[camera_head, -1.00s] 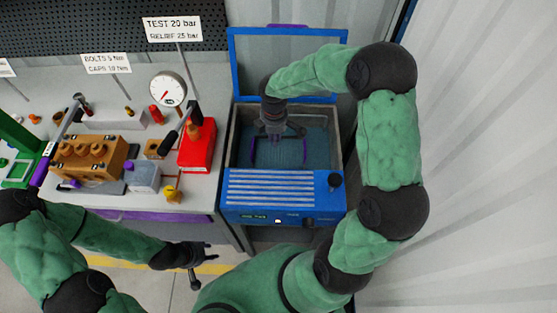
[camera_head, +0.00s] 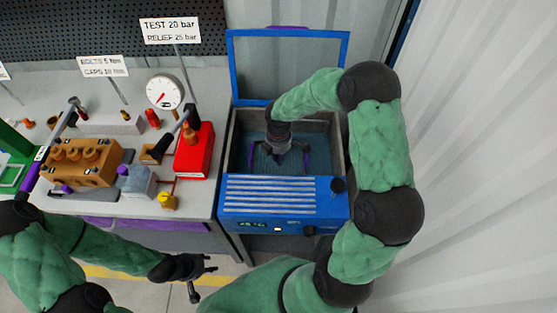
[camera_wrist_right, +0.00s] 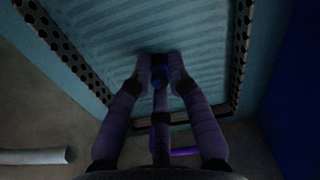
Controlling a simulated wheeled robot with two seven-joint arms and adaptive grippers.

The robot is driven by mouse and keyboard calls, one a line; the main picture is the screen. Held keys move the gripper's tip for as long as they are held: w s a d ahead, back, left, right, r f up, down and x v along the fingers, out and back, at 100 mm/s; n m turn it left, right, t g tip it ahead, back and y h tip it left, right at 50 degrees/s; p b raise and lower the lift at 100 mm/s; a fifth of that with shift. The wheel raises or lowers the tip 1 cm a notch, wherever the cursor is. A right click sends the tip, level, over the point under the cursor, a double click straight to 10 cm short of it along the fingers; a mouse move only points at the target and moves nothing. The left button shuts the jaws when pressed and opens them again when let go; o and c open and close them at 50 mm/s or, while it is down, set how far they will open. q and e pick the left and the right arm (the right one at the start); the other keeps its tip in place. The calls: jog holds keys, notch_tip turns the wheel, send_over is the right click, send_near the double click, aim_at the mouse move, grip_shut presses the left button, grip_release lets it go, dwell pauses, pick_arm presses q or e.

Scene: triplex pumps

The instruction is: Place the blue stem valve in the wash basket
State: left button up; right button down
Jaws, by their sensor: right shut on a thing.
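My right gripper (camera_wrist_right: 160,72) is shut on the blue stem valve (camera_wrist_right: 159,68) in the right wrist view, with dark fingers on both sides of it. The valve's dark blue end shows between the fingertips; the rest is hidden. The gripper points down into the wash basket (camera_wrist_right: 240,48), a frame with round holes in its sides, over a ribbed blue floor. In the head view my right gripper (camera_head: 279,155) is inside the open blue washer (camera_head: 275,200), between the basket's purple handles (camera_head: 306,160). The valve is hidden there. My left gripper (camera_head: 202,275) is open and empty in front of the bench.
The washer's raised lid frame (camera_head: 290,66) stands behind the tank. Left of it, the bench holds a red box (camera_head: 194,152), a gauge (camera_head: 165,91) and a brown pump block (camera_head: 82,162). A pale tube (camera_wrist_right: 36,156) lies beside the basket.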

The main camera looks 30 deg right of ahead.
jog(key=shift+f, duration=0.55)
jog(key=shift+f, duration=0.1)
jog(key=c, duration=1.2)
grip_release()
notch_tip(320, 180, up, 12)
jog(key=p, duration=0.4)
